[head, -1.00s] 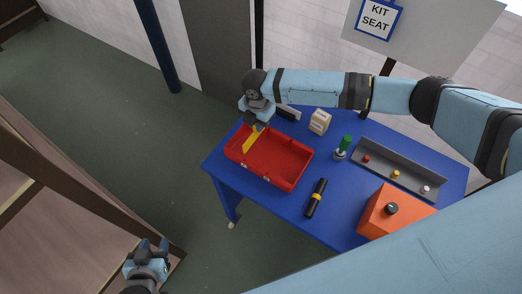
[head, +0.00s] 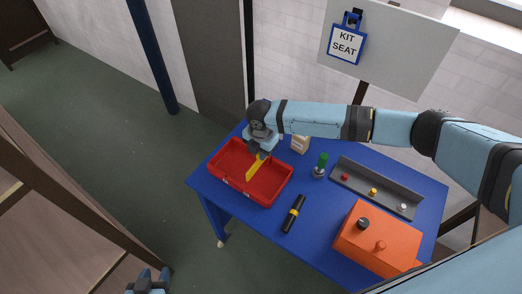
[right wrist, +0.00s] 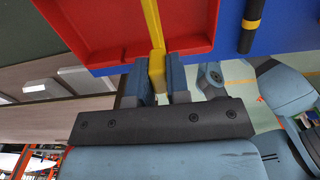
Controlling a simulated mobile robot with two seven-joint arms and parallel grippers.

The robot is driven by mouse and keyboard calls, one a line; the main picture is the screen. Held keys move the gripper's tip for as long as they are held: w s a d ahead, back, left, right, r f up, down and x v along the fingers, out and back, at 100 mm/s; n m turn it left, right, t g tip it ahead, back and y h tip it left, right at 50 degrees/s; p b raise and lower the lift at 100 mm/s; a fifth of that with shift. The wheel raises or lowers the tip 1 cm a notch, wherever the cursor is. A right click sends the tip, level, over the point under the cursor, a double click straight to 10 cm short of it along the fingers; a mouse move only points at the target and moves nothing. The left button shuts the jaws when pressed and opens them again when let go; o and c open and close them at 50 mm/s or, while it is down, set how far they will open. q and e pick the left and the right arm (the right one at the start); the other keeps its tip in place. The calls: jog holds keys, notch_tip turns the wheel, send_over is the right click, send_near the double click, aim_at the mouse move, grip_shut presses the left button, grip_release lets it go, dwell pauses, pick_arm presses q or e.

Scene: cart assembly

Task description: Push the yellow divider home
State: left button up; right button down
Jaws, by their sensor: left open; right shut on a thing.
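The red tray (head: 223,158) sits on the blue table near its left corner. The yellow divider (head: 255,169) is at the middle of the tray, running across it. My right gripper (head: 262,151) is shut on the divider's end at the tray's far wall. In the right wrist view the divider (right wrist: 157,74) is between the two fingers, and it passes over the wall of the tray (right wrist: 100,28). I cannot tell how deep it sits. My left gripper (head: 149,281) is open and empty, low at the left, away from the table.
A black and yellow cylinder (head: 294,214) lies right of the tray. A cream box (head: 300,144) and a green-topped item (head: 321,165) stand behind it. A grey channel (head: 388,180) with small knobs and an orange block (head: 377,240) are further right. A KIT SEAT board (head: 385,45) stands behind.

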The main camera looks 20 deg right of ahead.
jog(key=shift+w+a, duration=0.15)
jog(key=shift+p, duration=0.3)
jog(key=shift+f+b, duration=0.3)
jog(key=shift+f, duration=0.2)
notch_tip(320, 180, down, 3)
jog(key=shift+r+b, duration=0.2)
jog(key=shift+b, duration=0.45)
jog(key=shift+f, duration=0.35)
pick_arm(q)
jog(key=shift+w+a+f, duration=0.1)
jog(key=shift+a+f, duration=0.2)
jog(key=shift+f, duration=0.4)
pick_arm(e)
jog(key=shift+f, duration=0.15)
pick_arm(q)
jog(key=shift+r, duration=0.15)
jog(key=shift+w+d+r, duration=0.15)
jog(key=shift+w+r, duration=0.1)
